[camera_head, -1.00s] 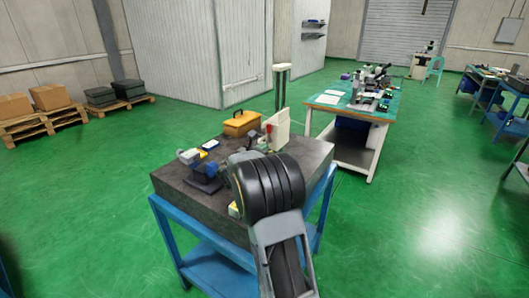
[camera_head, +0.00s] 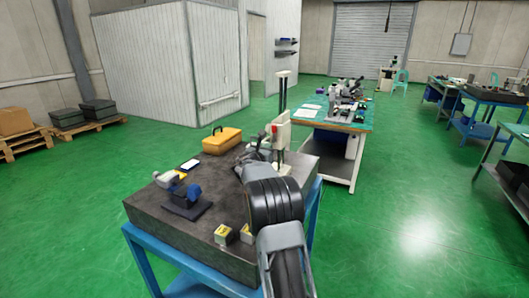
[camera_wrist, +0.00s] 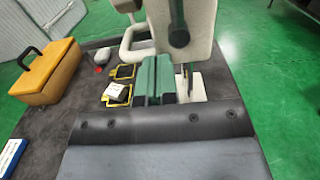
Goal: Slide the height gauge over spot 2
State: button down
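The height gauge (camera_head: 281,130) stands upright at the far right part of the dark surface plate (camera_head: 150,213), with a pale body and a dark green column. In the wrist view its pale body and green column (camera_wrist: 177,20) fill the top middle. My gripper (camera_wrist: 157,80) is right in front of the gauge; close green parts there may be its fingers or part of the gauge, so its opening and any contact are unclear. I cannot read any spot number.
A yellow toolbox (camera_head: 222,140) stands at the plate's back left. A blue instrument (camera_head: 188,198) is at the left. Two small yellow-topped blocks (camera_head: 222,234) sit near the front edge. A green-topped workbench (camera_head: 347,120) stands behind.

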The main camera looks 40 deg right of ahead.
jog(key=shift+d, duration=0.15)
jog(key=shift+s, duration=0.1)
jog(key=b+v, duration=0.3)
jog(key=v, duration=1.1)
jog(key=s+a+f+m+g+y+p, duration=0.2)
jog(key=s+a+f+m+y, duration=0.2)
jog(key=s+a+m+y, duration=0.4)
jog(key=s+a+f+m+g+y+p, duration=0.2)
jog(key=s+a+m+y, duration=0.6)
jog(key=s+a+m, duration=0.6)
jog(key=s+f+m, duration=0.1)
jog(key=s, duration=0.4)
jog(key=shift+a+f+g, duration=0.35)
jog(key=shift+f+g, duration=0.05)
